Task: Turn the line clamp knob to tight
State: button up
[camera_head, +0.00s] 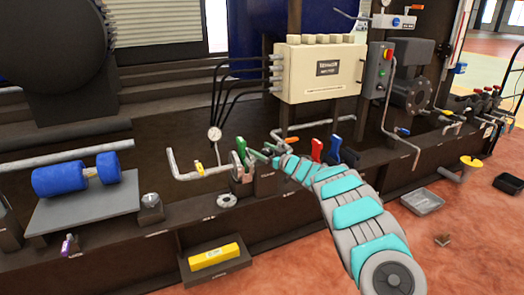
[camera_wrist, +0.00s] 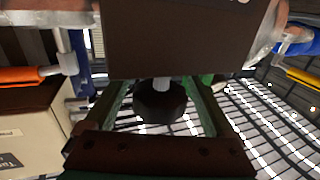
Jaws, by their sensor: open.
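A dark round knob (camera_wrist: 160,101) on a short pale shaft stands out from a dark brown block (camera_wrist: 185,38) in the wrist view. It looks like the line clamp knob. My gripper (camera_wrist: 160,108) is open, with one green-edged finger on each side of the knob and a visible gap to both. In the head view my gripper (camera_head: 262,153) is at the far end of my arm, by a small brown block (camera_head: 265,180) on the bench. I cannot make out the knob there, nor read any tight mark.
Green (camera_head: 240,147), red (camera_head: 317,149) and blue (camera_head: 335,147) handles stand close around my gripper. A gauge (camera_head: 214,134) and a bent pipe (camera_head: 190,174) are to the left. A cream control box (camera_head: 322,72) with black hoses is behind. A yellow block (camera_head: 214,255) lies in a low tray.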

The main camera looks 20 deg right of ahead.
jog(key=shift+w, duration=0.15)
jog(key=c, duration=1.4)
jog(key=shift+o, duration=0.2)
